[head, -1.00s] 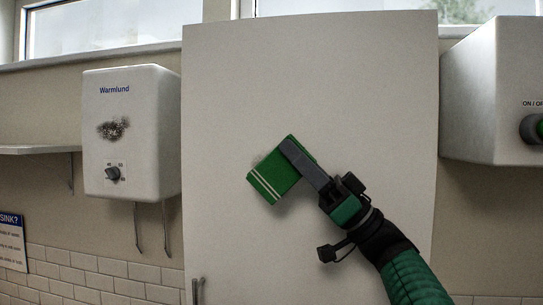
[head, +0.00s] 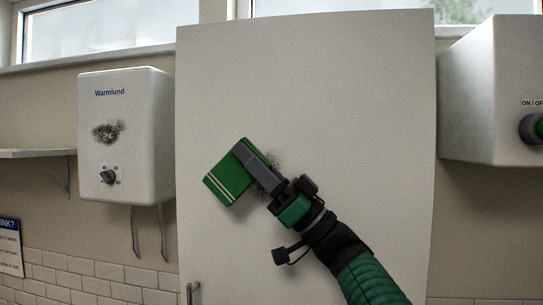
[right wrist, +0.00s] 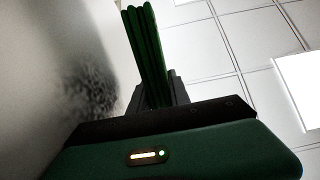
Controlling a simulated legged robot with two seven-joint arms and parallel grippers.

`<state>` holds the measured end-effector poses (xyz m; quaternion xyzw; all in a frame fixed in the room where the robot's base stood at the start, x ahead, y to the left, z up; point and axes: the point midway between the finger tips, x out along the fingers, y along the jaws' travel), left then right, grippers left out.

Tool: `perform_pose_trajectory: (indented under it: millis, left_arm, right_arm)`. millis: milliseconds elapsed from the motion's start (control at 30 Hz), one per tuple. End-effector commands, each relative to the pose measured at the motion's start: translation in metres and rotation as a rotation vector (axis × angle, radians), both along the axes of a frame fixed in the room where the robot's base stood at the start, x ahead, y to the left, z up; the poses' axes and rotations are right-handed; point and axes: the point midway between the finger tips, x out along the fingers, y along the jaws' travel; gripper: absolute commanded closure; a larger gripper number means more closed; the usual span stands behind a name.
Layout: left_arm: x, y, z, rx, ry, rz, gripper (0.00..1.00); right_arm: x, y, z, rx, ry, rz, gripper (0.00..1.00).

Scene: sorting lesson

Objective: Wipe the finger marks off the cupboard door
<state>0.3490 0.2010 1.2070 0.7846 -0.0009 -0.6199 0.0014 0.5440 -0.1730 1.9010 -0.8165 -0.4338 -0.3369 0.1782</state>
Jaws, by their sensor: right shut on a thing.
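The cupboard door (head: 330,80) is a tall, pale panel filling the middle of the head view. A dark smudge of finger marks (head: 275,160) shows on it, partly hidden behind my right gripper. My right gripper (head: 250,160) is shut on a folded green cloth (head: 228,180) with pale stripes, left of the smudge and in front of the door. I cannot tell whether the cloth touches the door. In the right wrist view the folded cloth (right wrist: 146,55) stands up from the jaws, and the dark smudge (right wrist: 92,92) is to its left. My left gripper is not in view.
A white Warmlund heater (head: 126,150) with a dark smudge of its own hangs left of the door. A white box (head: 485,90) with a round knob juts out at the right. The door handle (head: 191,292) is at the lower left. A shelf (head: 35,153) is at far left.

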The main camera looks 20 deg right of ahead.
Motion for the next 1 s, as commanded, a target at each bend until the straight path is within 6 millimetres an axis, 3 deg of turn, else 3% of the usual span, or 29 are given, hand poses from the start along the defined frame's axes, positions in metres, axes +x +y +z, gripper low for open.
perform_pose_trajectory:
  millis: [333,700,1000]
  left_arm:
    - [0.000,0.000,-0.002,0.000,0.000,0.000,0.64]
    - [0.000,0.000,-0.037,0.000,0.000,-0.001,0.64]
    - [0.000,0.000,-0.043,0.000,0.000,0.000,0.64]
  right_arm:
    - [0.002,0.003,-0.001,0.002,0.001,-0.003,1.00]
    - [-0.036,0.028,-0.004,0.000,-0.004,0.001,1.00]
    - [-0.049,0.039,0.000,-0.001,-0.001,0.000,1.00]
